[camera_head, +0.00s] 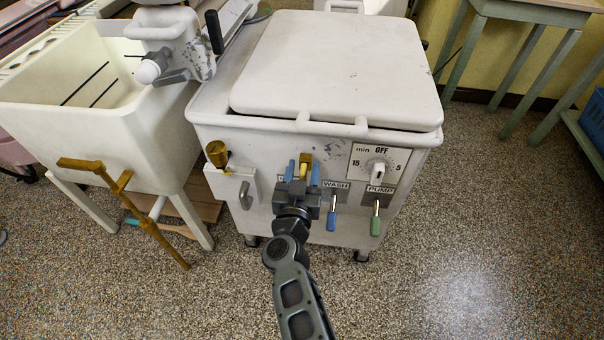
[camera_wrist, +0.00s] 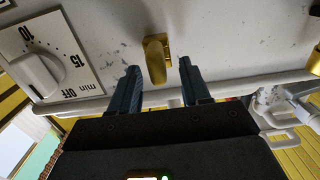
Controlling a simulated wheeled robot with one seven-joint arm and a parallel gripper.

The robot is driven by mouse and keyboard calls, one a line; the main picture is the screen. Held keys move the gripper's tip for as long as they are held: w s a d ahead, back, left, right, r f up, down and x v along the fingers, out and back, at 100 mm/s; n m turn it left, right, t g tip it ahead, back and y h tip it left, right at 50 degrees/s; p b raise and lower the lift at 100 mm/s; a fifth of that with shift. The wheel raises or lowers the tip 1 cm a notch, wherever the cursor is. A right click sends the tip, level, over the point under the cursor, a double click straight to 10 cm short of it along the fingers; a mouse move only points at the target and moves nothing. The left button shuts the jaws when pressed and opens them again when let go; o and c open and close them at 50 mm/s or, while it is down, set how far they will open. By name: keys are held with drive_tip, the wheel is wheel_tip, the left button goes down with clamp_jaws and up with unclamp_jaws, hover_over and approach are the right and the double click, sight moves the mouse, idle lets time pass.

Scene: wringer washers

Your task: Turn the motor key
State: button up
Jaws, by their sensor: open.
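The motor key is a small yellow-brass key (camera_head: 305,160) on the front panel of the white washer (camera_head: 245,160). It also shows in the wrist view as a brass key (camera_wrist: 155,58) on the scuffed white panel. My gripper (camera_head: 302,173) is in front of the panel at the key. Its two blue fingers are open, one on each side of the key in the wrist view, with gaps on both sides. The gripper (camera_wrist: 160,82) holds nothing. In the head view my gripper hides part of the panel below the key. I cannot tell how deep the fingertips reach along the key.
Right of the key is a timer dial (camera_head: 377,172), with a blue lever (camera_head: 331,215) and a green lever (camera_head: 375,220) below. A brass cup-shaped part (camera_head: 216,153) sits to the left. Floor on the right is clear.

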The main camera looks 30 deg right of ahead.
clamp_jaws()
idle(0.3)
drive_tip(key=shift+r, duration=0.1)
